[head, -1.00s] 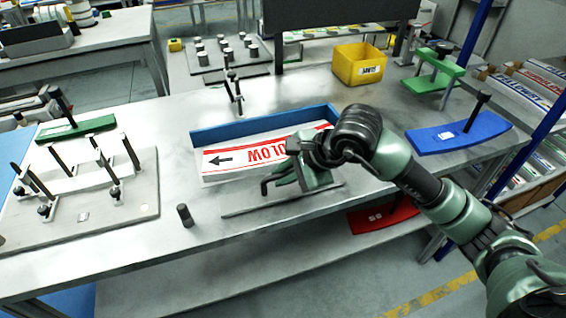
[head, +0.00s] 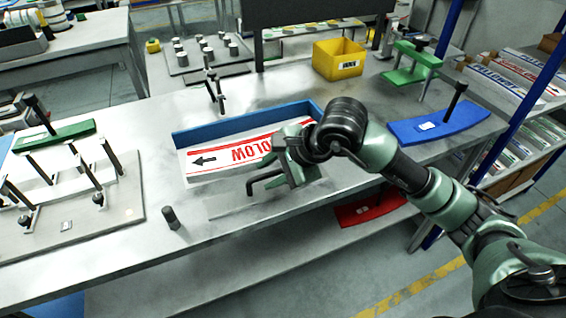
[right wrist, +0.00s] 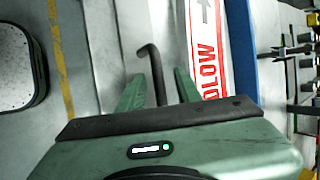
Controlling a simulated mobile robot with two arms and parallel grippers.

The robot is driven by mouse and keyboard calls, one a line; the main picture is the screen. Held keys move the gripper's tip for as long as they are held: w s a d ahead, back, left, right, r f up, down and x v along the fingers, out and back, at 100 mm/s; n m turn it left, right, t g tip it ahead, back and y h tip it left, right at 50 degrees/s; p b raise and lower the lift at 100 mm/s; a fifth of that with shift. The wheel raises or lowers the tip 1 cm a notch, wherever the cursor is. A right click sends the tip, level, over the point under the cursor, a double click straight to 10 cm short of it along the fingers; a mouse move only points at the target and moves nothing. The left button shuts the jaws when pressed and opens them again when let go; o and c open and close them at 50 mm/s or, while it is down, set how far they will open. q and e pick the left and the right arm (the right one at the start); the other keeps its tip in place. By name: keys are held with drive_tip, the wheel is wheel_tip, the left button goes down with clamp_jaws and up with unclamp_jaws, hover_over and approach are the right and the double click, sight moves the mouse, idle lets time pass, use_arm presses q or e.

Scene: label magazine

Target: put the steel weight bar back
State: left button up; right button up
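The blue label magazine (head: 240,121) stands on the bench with white labels (head: 205,162) in it, printed in red with a black arrow. A thin grey bar (head: 235,208), seemingly the steel weight bar, lies along the magazine's front. A dark bent rod (right wrist: 156,72) rises there; whether it belongs to the bar I cannot tell. My right gripper (head: 264,183) is at the magazine's front right. In the right wrist view my right gripper (right wrist: 157,82) has its fingers either side of the rod, with a gap on both sides. My left gripper is out of view.
A short dark cylinder (head: 170,217) stands left of the magazine. A fixture plate (head: 125,215) with posts is at the left. A yellow bin (head: 338,59), a green stand (head: 412,62) and a blue curved plate (head: 440,124) are behind and right. Open bench lies at front left.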

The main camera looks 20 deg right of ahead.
drive_tip(key=b+v, duration=0.1)
drive_tip(key=v, duration=1)
drive_tip(key=shift+d+f, duration=0.1)
drive_tip(key=shift+f, duration=0.05)
